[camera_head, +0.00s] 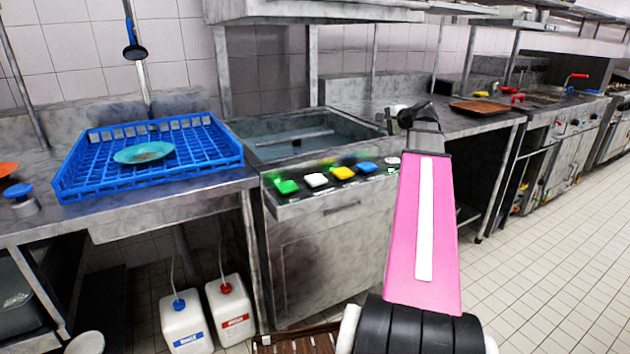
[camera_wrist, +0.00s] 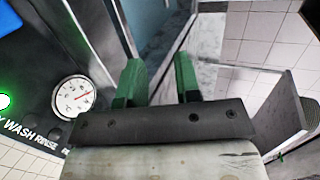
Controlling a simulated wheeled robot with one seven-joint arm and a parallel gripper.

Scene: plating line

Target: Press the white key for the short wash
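The white key (camera_head: 316,180) sits on the front control panel of the dishwasher (camera_head: 330,228), between a green key (camera_head: 287,186) and a yellow key (camera_head: 344,172). A blue key (camera_head: 368,167) lies further right. The white key does not show in the wrist view.
A blue rack (camera_head: 215,165) with a teal plate (camera_head: 143,152) stands on the left counter. Two canisters (camera_head: 186,325) (camera_head: 231,312) stand on the floor below. A brown tray (camera_head: 480,107) lies on the right counter. The tiled floor at right is clear.

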